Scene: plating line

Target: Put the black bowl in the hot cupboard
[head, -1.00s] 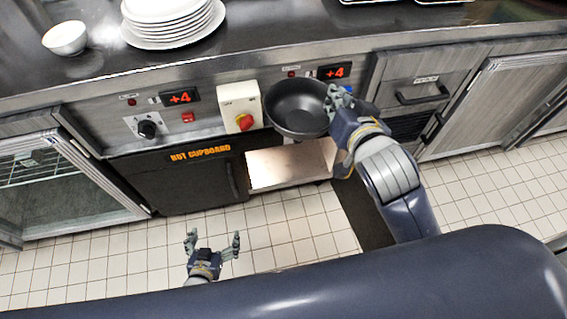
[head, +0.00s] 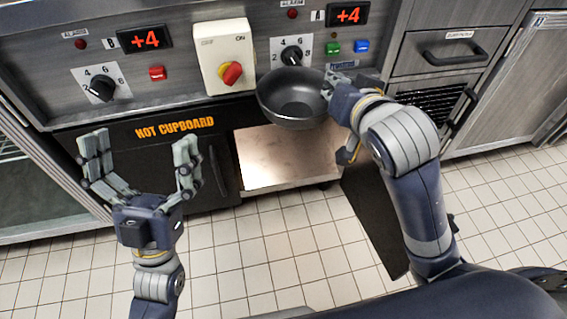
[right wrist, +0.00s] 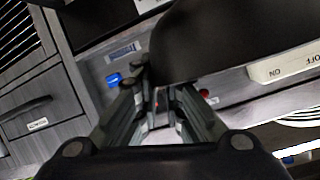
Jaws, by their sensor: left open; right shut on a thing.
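The black bowl (head: 292,98) hangs upright in the air at its right rim, in front of the control panel and above the cupboard opening. My right gripper (head: 334,92) is shut on that rim. In the right wrist view the bowl (right wrist: 225,45) is a dark mass beside the fingers (right wrist: 160,95). The hot cupboard (head: 175,150) has a shut black door on its left half. Its right half is open, showing a bright bare shelf (head: 285,160). My left gripper (head: 140,165) is open and empty, in front of the lettered door.
A black door panel (head: 375,215) stands swung out at the right of the opening, below my right arm. Knobs, a red-yellow switch (head: 230,73) and displays line the panel. Drawers (head: 440,55) are at right. The tiled floor (head: 240,260) is clear.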

